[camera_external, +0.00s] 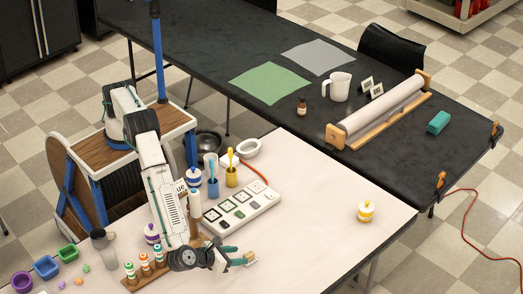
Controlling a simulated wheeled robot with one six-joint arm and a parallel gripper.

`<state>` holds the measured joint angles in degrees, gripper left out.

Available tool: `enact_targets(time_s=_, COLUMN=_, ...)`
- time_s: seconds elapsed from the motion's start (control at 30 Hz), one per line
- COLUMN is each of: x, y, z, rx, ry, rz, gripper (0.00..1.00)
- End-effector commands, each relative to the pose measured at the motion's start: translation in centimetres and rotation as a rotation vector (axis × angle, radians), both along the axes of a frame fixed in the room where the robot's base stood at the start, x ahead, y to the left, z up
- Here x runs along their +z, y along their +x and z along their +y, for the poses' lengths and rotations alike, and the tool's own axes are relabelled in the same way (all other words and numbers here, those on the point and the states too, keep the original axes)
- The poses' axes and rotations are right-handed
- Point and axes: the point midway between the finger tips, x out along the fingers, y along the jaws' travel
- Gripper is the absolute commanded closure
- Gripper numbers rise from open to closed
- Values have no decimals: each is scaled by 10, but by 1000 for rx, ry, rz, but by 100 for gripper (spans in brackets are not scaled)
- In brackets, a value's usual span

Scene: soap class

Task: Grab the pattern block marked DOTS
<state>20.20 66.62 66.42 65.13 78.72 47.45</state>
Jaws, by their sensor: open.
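A white tray (208,226) lies on the near light table. It carries a row of square pattern tiles (228,205) and a row of small rounded dark and grey pieces (240,213). Any marking DOTS is too small to read, so I cannot tell which block it is. My gripper (246,258) is low over the table in front of the tray, pointing right and apart from the tray. It is open. A small tan piece shows at its fingertips; I cannot tell whether it is part of the gripper.
Several striped bottles (145,265) stand in a wooden rack left of my gripper. A yellow-and-white jar (365,211) is at the right. The light table between jar and gripper is clear.

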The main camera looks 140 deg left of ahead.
Motion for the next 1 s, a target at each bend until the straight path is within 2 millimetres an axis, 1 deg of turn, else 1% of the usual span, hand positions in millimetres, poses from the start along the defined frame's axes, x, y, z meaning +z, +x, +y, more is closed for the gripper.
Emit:
enact_targets(time_s=0.1, x=-9, y=5, z=18, rx=4, ry=1, rz=1, gripper=53)
enact_targets(time_s=0.23, x=-16, y=7, z=33, rx=1, ry=-2, rz=0, gripper=53)
enact_targets(time_s=0.3, x=-17, y=8, z=36, rx=0, ry=-2, rz=0, gripper=53)
enact_targets(time_s=0.47, x=-17, y=8, z=35, rx=0, ry=-3, rz=-1, gripper=53)
enact_targets(time_s=0.57, x=-17, y=8, z=35, rx=0, ry=-3, rz=-1, gripper=78)
enact_targets(time_s=0.6, x=-17, y=8, z=35, rx=0, ry=-3, rz=-1, gripper=89)
enact_targets(time_s=0.63, x=-17, y=8, z=35, rx=0, ry=-3, rz=-1, gripper=98)
enact_targets(time_s=0.67, x=-17, y=8, z=35, rx=0, ry=-3, rz=-1, gripper=100)
enact_targets(time_s=0.9, x=-17, y=8, z=35, rx=0, ry=-3, rz=-1, gripper=100)
enact_targets(time_s=1.0, x=-13, y=8, z=35, rx=0, ry=-3, rz=-2, gripper=100)
